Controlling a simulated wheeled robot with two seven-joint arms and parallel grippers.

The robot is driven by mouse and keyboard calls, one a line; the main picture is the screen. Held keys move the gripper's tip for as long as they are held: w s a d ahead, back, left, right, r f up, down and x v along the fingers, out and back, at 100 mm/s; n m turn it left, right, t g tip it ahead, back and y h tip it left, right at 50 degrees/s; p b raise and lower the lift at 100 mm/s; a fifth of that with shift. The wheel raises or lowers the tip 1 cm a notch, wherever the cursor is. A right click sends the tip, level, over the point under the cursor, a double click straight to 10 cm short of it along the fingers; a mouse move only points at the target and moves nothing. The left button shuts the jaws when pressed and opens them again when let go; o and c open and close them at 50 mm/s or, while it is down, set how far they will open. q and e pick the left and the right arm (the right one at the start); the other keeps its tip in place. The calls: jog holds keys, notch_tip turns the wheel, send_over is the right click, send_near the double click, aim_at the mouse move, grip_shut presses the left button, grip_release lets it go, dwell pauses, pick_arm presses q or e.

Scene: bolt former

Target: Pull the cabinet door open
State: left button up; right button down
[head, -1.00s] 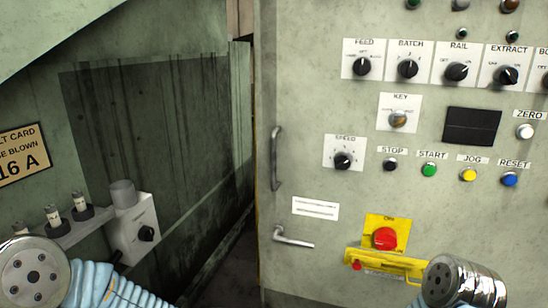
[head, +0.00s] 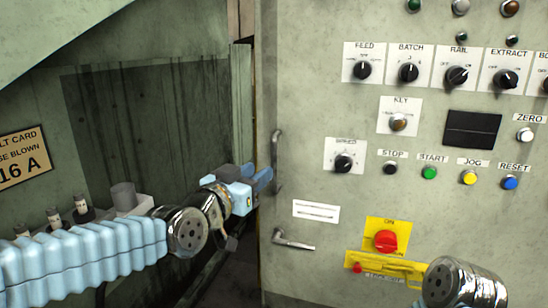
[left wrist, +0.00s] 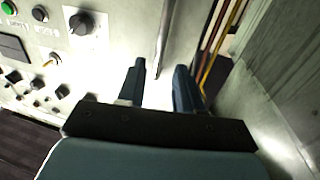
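My right gripper is out of view; only part of that arm shows at lower right.
A yellow bracket (head: 385,262) with a red switch (head: 386,241) sits low on the door. At left are a fuse shelf with a grey box (head: 124,197) and a dark recessed panel (head: 150,130). A dark gap runs left of the door's edge.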

aim_at(273, 162)
pick_arm(q)
jog(key=p+x, duration=0.1)
jog(key=x, duration=0.7)
jog(key=shift+w+d+f+p, duration=0.1)
jog(key=shift+p, duration=0.2)
grip_shut()
